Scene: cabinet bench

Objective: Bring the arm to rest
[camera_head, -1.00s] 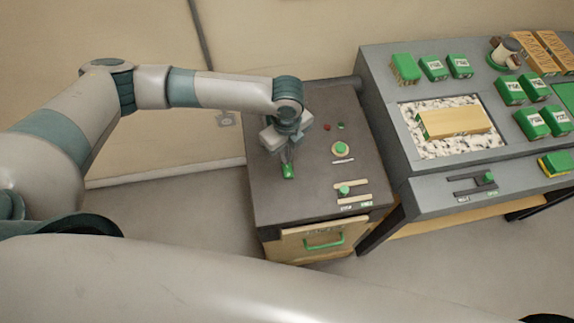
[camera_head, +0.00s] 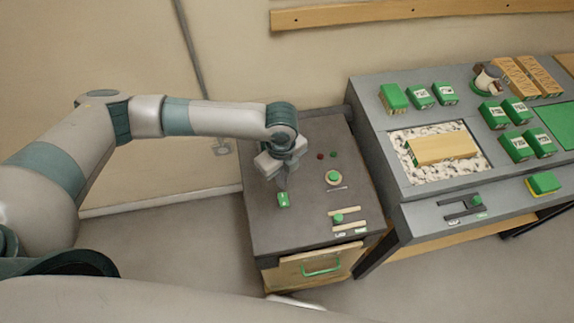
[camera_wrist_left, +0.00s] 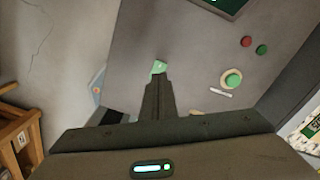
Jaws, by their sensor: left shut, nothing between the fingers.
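My left gripper (camera_head: 281,182) hangs over the dark top of the cabinet (camera_head: 262,226), pointing down. Its fingers are shut with nothing between them. A small green piece (camera_head: 284,200) on the cabinet top lies just in front of the fingertips; in the left wrist view the green piece (camera_wrist_left: 159,67) shows just beyond the shut fingers (camera_wrist_left: 158,92). I cannot tell whether they touch. My right gripper is not in view.
On the right, a grey bench (camera_head: 388,158) holds green boxes (camera_head: 421,97) and a wooden block (camera_head: 443,148) on white filling.

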